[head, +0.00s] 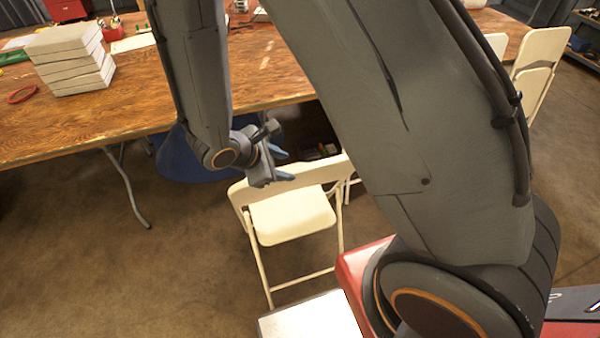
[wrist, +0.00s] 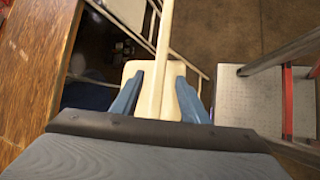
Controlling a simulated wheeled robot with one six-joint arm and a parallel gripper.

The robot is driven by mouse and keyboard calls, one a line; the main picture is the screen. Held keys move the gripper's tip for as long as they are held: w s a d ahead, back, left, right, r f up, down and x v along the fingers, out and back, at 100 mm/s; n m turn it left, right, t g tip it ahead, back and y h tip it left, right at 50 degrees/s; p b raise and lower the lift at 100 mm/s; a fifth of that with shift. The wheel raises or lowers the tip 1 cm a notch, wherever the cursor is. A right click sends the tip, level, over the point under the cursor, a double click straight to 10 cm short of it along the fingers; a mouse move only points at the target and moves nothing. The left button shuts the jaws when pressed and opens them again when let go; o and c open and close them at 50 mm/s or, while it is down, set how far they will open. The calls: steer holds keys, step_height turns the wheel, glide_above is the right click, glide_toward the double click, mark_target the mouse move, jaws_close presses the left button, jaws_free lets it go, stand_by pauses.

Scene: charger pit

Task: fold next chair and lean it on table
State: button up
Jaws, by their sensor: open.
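A cream folding chair (head: 290,217) stands unfolded on the floor in front of the table, its seat down and its legs spread. My gripper (head: 284,165) is at the top of its backrest. In the wrist view, my gripper's blue fingers (wrist: 159,78) are apart, one on each side of the narrow top edge of the chair's backrest (wrist: 157,98). I cannot tell whether either finger touches it. The wooden table (head: 110,125) stands behind the chair, and its edge shows at the left of the wrist view (wrist: 35,60).
More cream chairs (head: 540,50) stand at the table's far right. A blue object (head: 190,160) and dark clutter lie under the table. A white stack (head: 70,55) and a red ring (head: 22,95) are on the tabletop. The floor left of the chair is clear.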

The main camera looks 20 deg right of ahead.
mark_target(296, 169)
steer(key=b+x, duration=0.8)
steer(key=x, duration=0.2)
steer(key=shift+w+d+f+b, duration=0.1)
steer(key=shift+d+f+b, duration=0.15)
steer(key=shift+b, duration=0.05)
jaws_close()
stand_by(1.1)
